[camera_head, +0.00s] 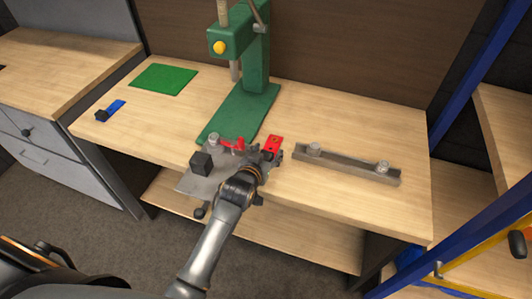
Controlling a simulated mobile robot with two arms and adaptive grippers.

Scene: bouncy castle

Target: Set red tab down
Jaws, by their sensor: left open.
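A red tab (273,144), a small flat piece with dark spots, is on the wooden workbench (335,205) near its front edge, in the middle of the head view. My left gripper (266,156) is open right at the tab's near end. Its fingers partly hide that end, and I cannot tell whether they touch it. A grey metal fixture plate (190,183) with a black block (201,163) and a red clamp part (231,144) lies just left of the gripper. My right gripper is not in view.
A green press (256,65) stands behind the tab. A grey metal bar (345,167) with two knobs lies to the right. A green mat (163,79) and a blue-and-black item (111,110) lie at the left. The bench's right end is clear.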

